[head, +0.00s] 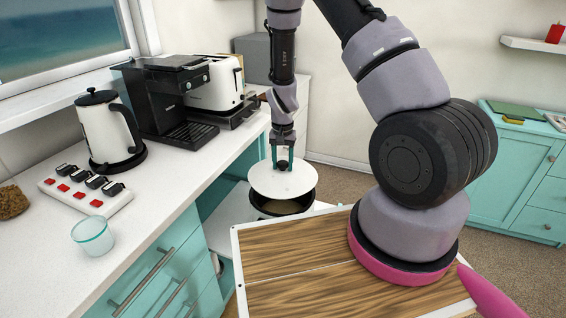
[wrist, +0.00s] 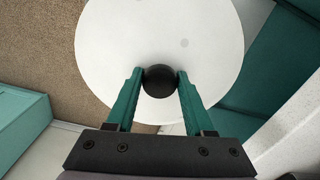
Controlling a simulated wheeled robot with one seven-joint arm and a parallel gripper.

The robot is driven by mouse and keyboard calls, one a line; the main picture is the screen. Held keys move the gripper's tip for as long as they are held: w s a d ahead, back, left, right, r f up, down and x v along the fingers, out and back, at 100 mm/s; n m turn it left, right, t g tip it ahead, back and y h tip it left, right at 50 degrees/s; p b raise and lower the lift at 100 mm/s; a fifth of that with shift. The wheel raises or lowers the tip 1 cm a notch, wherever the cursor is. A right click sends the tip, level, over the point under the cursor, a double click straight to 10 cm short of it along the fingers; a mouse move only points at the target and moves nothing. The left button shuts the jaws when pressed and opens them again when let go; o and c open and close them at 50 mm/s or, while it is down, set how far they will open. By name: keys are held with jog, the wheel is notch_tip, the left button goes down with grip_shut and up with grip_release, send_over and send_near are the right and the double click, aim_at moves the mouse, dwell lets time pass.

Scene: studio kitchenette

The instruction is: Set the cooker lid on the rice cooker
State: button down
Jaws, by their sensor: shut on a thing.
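The cooker lid (head: 283,182) is a white disc with a black knob. My gripper (head: 283,160) is shut on the knob from above. In the wrist view the green fingers of my gripper (wrist: 160,82) press on both sides of the knob, and the lid (wrist: 200,35) fills the upper middle. The rice cooker (head: 283,208) shows in the head view as a dark round pot with an open top, just below the lid. The lid covers the far part of its opening, and the near part of the inside shows. I cannot tell whether lid and rim touch.
A white counter (head: 165,190) on the left holds a kettle (head: 108,130), a coffee machine (head: 165,100), a toaster (head: 215,82), a power strip (head: 85,190) and a glass (head: 92,236). A teal cabinet (head: 515,170) stands at the right. Open floor (head: 345,185) lies behind the cooker.

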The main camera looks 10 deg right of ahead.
jog(key=shift+f, duration=3.15)
jog(key=shift+s+a+f, duration=0.1)
jog(key=shift+f, duration=0.35)
jog(key=shift+c, duration=1)
grip_release()
notch_tip(320, 180, up, 11)
jog(key=shift+f, duration=0.1)
